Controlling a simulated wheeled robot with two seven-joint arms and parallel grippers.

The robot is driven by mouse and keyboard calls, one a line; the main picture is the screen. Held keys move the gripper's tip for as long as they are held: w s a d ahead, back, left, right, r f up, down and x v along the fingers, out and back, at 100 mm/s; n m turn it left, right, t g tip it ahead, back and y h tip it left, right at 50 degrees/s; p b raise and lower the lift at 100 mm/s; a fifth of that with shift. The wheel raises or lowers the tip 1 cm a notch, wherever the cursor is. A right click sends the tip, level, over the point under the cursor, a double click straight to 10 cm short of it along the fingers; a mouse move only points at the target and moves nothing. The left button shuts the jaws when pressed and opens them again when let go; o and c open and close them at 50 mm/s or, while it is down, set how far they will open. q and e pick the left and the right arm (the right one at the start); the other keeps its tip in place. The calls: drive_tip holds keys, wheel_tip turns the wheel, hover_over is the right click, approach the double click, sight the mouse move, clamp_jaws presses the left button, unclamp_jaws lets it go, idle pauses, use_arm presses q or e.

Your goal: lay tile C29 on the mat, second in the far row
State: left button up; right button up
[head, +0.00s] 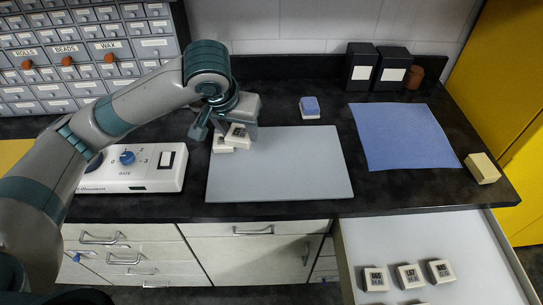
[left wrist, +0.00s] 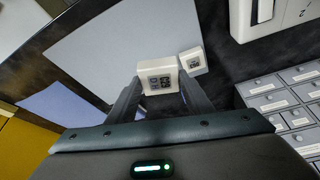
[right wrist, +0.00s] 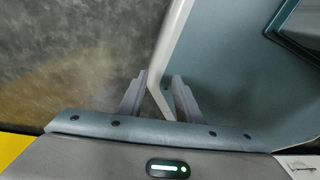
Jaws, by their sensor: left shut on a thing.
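My left gripper (head: 222,124) is shut on a white tile (head: 238,137) at the far left of the grey mat (head: 290,178). The held tile also shows between the fingers in the left wrist view (left wrist: 158,77); its dark print is too small to read. A second white tile (head: 219,145) lies at the mat's far left corner, right beside the held one, and shows in the left wrist view (left wrist: 193,61). I cannot tell whether the held tile touches the mat. My right gripper (right wrist: 160,80) is outside the head view, its fingers apart with a pale edge showing between them.
An open drawer (head: 468,250) at front right holds several tiles (head: 410,277). A blue cloth (head: 402,137) lies right of the mat, with a cream block (head: 482,168) beyond it. A white control box (head: 135,168) stands left. A blue-topped block (head: 310,107) sits behind the mat.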

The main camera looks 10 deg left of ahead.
use_arm(q)
drive_tip(key=shift+w+d, duration=0.1)
use_arm(e)
drive_tip(key=shift+d, duration=0.4)
